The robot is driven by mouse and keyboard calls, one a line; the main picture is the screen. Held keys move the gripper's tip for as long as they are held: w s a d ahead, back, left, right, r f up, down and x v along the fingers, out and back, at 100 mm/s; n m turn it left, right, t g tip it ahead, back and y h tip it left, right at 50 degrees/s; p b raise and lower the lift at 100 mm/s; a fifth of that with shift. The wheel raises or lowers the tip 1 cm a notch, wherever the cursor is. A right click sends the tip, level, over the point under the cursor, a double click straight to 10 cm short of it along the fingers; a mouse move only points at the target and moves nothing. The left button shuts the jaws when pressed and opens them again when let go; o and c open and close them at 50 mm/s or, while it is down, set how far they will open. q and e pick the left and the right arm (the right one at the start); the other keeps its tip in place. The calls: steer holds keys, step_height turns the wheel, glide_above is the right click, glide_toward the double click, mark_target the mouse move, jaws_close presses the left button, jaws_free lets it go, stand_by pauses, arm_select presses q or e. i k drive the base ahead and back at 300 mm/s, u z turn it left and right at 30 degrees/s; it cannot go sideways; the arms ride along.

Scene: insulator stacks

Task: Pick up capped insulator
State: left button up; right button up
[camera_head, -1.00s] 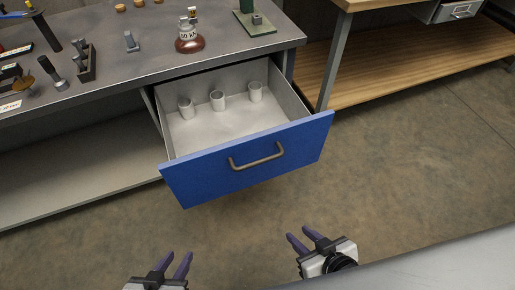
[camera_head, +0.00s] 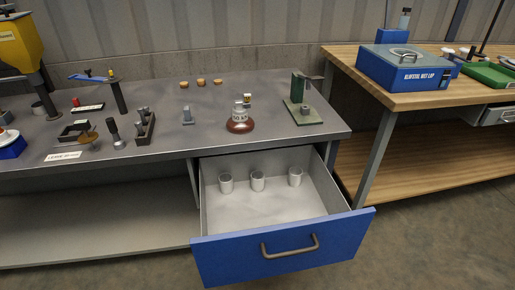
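On the grey workbench stands an insulator-like piece (camera_head: 240,118) with a wide red-brown base, a pale labelled body and a metallic top. I take it for the capped insulator; it is upright near the bench's front edge, above the open drawer. Several small details of its top are too small to tell. Neither of my grippers is in the view now, so nothing shows at the insulator.
A green stand (camera_head: 301,110) is right of the insulator, a small grey block (camera_head: 187,117) left. Corks (camera_head: 201,82) lie behind. A wooden bench (camera_head: 420,92) stands at the right.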

mark_target(239, 123)
steer(key=u, duration=1.95)
steer(key=i, duration=2.3)
steer(key=z, duration=2.3)
